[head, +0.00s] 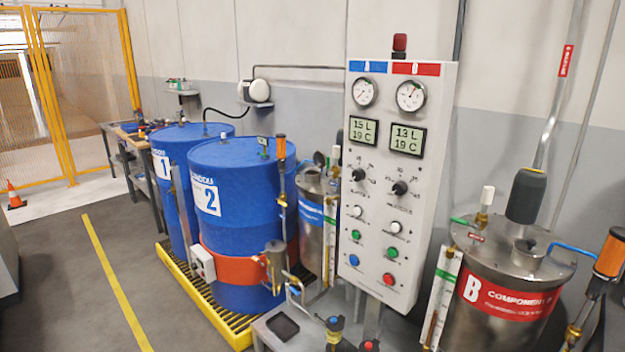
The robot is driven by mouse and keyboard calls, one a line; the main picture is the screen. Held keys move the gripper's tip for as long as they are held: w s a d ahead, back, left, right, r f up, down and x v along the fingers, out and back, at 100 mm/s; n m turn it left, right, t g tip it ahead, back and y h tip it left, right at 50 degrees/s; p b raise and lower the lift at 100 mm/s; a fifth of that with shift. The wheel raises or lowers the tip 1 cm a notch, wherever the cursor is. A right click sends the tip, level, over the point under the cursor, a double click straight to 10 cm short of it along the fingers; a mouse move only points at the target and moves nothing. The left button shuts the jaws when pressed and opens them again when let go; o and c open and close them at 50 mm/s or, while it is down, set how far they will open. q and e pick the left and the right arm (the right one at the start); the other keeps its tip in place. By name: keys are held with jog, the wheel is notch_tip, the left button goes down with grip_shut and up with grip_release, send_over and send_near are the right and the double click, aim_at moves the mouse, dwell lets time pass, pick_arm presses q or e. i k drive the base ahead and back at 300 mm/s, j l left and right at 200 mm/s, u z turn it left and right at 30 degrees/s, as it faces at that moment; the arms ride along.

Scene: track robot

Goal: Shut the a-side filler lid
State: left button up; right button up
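The A-side tank (313,225) is a steel cylinder partly hidden behind the left edge of the control panel. On its top, a small round dark piece (319,158) stands up beside the panel; it looks like a raised filler lid, but it is too small to be sure. The panel hides the right part of the tank top. Neither of my grippers is in view.
The white control panel (385,270) has gauges, displays, knobs and buttons. Blue drums 1 (165,185) and 2 (225,235) stand on a yellow-edged pallet (200,295). The steel B tank (480,325) is at right. Open floor (110,270) lies at left.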

aim_at(319, 158)
jog(key=i+j+u, duration=0.15)
jog(key=i+j, duration=0.2)
jog(key=i+j+u, duration=0.1)
jog(key=i+j, duration=0.2)
jog(key=i, duration=0.15)
jog(key=i+j+u, duration=0.15)
jog(key=i, duration=0.3)
jog(key=j, duration=0.1)
